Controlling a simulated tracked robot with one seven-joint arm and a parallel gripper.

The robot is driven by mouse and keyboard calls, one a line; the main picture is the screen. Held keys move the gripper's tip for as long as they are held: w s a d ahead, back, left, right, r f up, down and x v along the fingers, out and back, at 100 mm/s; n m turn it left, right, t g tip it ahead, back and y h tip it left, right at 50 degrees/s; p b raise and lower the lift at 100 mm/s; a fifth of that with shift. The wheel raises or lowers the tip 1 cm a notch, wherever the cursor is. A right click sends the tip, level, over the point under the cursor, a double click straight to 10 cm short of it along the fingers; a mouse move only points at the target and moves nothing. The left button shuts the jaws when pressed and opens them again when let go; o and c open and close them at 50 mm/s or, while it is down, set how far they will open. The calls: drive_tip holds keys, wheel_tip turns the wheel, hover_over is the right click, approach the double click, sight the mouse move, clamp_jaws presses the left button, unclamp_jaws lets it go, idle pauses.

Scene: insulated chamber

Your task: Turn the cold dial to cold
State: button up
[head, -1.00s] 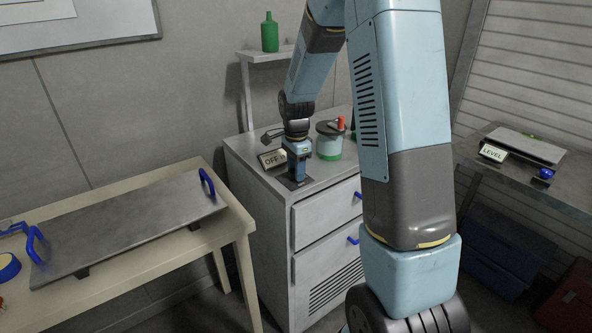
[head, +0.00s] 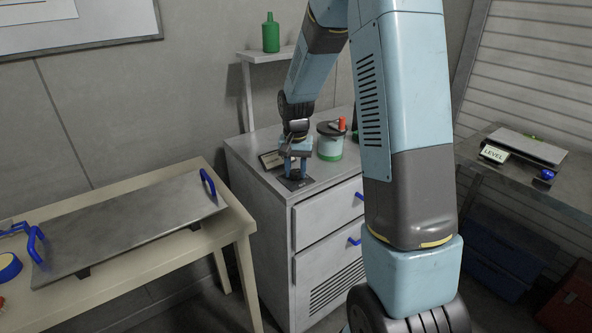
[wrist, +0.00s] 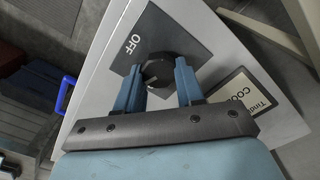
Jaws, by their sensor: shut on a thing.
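The cold dial is a round black knob (wrist: 158,74) on a dark square plate (wrist: 185,38) marked OFF. In the wrist view my gripper (wrist: 159,67) has one blue finger on each side of the knob and is shut on it. In the head view my gripper (head: 295,174) points down onto the plate on top of the grey cabinet (head: 330,190); the knob is hidden there by the fingers. A small sign (head: 270,160) stands behind it; in the wrist view a cream sign (wrist: 242,99) shows partly readable text, "Tind" and "COO".
A green-and-grey pot (head: 330,143) with a red-topped item stands right of my gripper. A green bottle (head: 270,33) is on a shelf above. A table with a grey tray (head: 130,222) is at left; a bench with a LEVEL sign (head: 494,153) is at right.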

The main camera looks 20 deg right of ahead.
sight(295, 170)
drive_tip(key=shift+w+a+r+n, duration=0.1)
drive_tip(key=shift+n, duration=0.9)
drive_tip(key=shift+w+a+r+n, duration=0.1)
drive_tip(key=shift+n, duration=0.9)
drive_tip(key=o, duration=1)
drive_tip(key=shift+d+f, duration=0.1)
drive_tip(key=shift+f, duration=0.05)
drive_tip(key=shift+o, duration=0.2)
drive_tip(key=shift+s, duration=0.1)
wheel_tip(295, 170, up, 14)
drive_tip(key=shift+f, duration=0.15)
